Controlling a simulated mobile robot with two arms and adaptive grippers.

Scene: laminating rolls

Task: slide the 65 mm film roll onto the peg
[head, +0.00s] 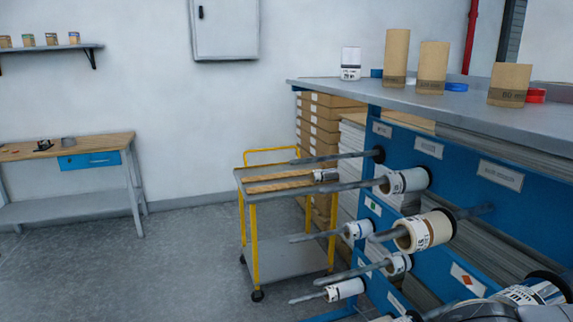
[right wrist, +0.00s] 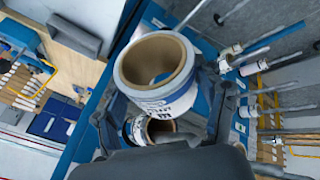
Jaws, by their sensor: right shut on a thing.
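A white film roll with a blue and black label and a brown core (right wrist: 157,95) sits between the fingers of my right gripper (right wrist: 166,106), which is shut on it. The roll also shows at the lower right of the head view (head: 530,292), partly cut by the frame edge. Its size marking is not readable. A bare peg (head: 335,157) with a dark base sticks out at the top left of the blue rack. I cannot tell which peg the task means. My left gripper is not in view.
Other pegs on the blue rack (head: 480,243) carry rolls, including a brown-cored one (head: 425,231) and a white one (head: 405,181). The grey bench top (head: 450,103) holds brown cylinders (head: 433,67). A yellow trolley (head: 255,237) stands by the peg tips. The left floor is clear.

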